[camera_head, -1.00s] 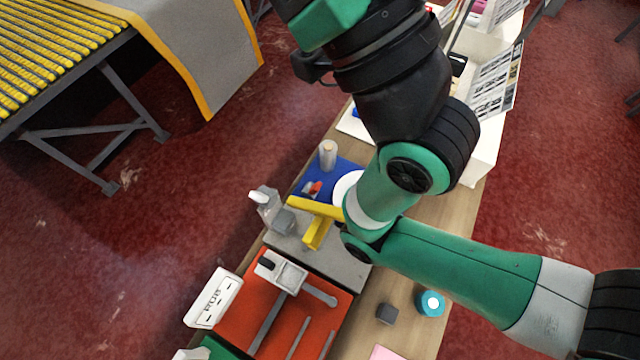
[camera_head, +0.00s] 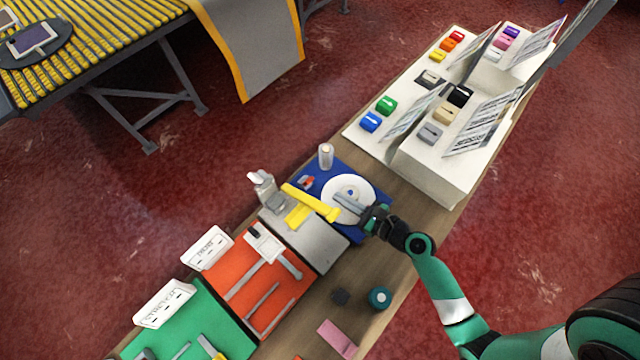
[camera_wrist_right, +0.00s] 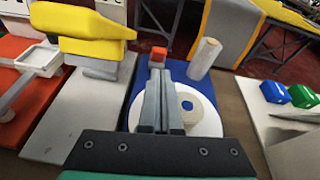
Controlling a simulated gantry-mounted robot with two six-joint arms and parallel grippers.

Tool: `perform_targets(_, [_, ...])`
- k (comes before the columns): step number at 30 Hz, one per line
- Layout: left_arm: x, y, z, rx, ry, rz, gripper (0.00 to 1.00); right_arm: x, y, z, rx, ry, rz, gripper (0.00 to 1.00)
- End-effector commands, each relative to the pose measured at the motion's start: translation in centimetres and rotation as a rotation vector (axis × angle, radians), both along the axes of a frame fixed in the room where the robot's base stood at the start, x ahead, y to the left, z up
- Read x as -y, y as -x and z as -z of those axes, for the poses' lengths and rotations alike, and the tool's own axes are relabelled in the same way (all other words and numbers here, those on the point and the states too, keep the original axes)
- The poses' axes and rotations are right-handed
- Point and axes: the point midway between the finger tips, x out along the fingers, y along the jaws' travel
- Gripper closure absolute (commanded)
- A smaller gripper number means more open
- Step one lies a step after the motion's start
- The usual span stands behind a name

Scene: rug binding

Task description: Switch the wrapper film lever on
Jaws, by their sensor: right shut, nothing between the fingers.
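The blue board (camera_head: 372,181) carries a white round plate (camera_head: 363,187), an upright pale roll (camera_head: 326,156) and a small red-tipped part (camera_head: 306,182), which looks like the lever. In the right wrist view its red end (camera_wrist_right: 158,54) shows just beyond my fingertips; whether they touch it I cannot tell, and its lower part is hidden behind my fingers. My right gripper (camera_head: 339,197) is shut and empty, reaching left over the white plate; its fingers also show in the right wrist view (camera_wrist_right: 158,75). My left gripper is not in view.
A grey board with a yellow arm (camera_head: 310,202) stands beside the blue board. An orange board (camera_head: 228,268) and a green board (camera_head: 215,310) lie nearer. White stands with coloured blocks (camera_head: 440,165) are at the back right. A teal roll (camera_head: 379,299) lies near the table edge.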

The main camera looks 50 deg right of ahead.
Motion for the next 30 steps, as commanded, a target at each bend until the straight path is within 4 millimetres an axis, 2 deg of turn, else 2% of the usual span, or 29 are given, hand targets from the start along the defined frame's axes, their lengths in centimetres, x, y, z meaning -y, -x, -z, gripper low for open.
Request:
perform_targets(3, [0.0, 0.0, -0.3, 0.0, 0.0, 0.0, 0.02, -0.1, 1.3, 1.1, -0.025, -0.095, 0.043, 1.0])
perform_targets(14, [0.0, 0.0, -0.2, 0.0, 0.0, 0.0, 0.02, -0.2, 1.1, 1.3, -0.025, -0.099, 0.043, 1.0])
perform_targets(17, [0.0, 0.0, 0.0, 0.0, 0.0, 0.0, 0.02, -0.2, 0.2, 1.6, -0.025, -0.099, 0.039, 1.0])
perform_targets(30, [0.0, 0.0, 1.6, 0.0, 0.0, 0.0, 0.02, -0.2, -7.0, 4.3, -0.022, -0.096, 0.039, 1.0])
